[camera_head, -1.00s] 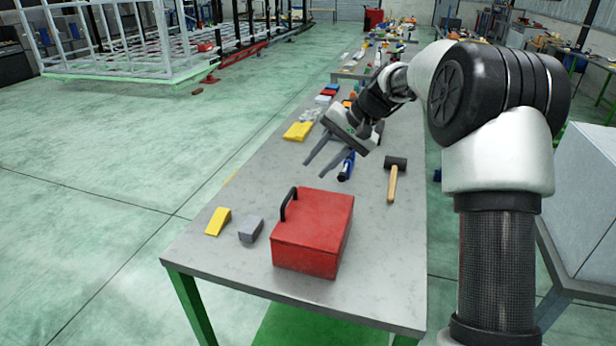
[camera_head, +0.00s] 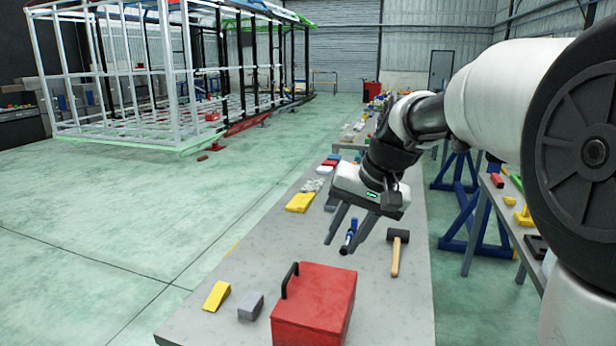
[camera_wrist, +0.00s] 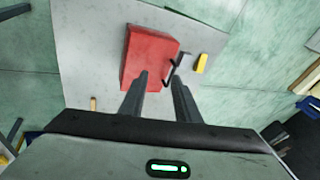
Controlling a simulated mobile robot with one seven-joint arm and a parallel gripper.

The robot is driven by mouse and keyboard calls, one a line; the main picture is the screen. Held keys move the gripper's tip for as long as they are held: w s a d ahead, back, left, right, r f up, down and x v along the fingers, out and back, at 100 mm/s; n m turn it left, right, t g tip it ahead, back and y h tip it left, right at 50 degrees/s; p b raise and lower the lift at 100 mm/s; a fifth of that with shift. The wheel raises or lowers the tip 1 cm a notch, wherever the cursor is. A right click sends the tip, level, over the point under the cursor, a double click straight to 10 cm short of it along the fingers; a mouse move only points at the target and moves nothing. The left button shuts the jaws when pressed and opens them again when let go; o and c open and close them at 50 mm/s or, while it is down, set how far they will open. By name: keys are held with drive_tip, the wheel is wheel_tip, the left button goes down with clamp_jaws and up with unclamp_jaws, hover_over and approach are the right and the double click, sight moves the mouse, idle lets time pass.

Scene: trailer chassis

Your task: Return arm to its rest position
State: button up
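My gripper (camera_head: 343,248) hangs above the workbench (camera_head: 245,285) in the head view, fingers apart and pointing down and toward the near end. Nothing is between the fingers. In the wrist view, my gripper (camera_wrist: 160,85) also shows two spread fingers, with the red toolbox (camera_wrist: 148,55) beyond them on the bench. My arm reaches in from the right of the head view.
The red toolbox (camera_head: 315,308), a yellow wedge (camera_head: 216,296), a grey block (camera_head: 251,306), a mallet (camera_head: 396,255) and a blue tool (camera_head: 349,236) are on the bench. A white frame (camera_head: 120,90) stands at the back left. Open floor lies left.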

drive_tip(key=s+d+n+t+h, duration=0.1)
drive_tip(key=s+d, duration=0.2)
drive_tip(key=s, duration=0.8)
drive_tip(key=s+d+n+t+h+p, duration=0.1)
drive_tip(key=s+d+h, duration=0.1)
drive_tip(key=s, duration=1)
drive_tip(key=shift+d+f+t, duration=0.3)
drive_tip(key=shift+d+f, duration=0.15)
drive_tip(key=shift+d, duration=0.45)
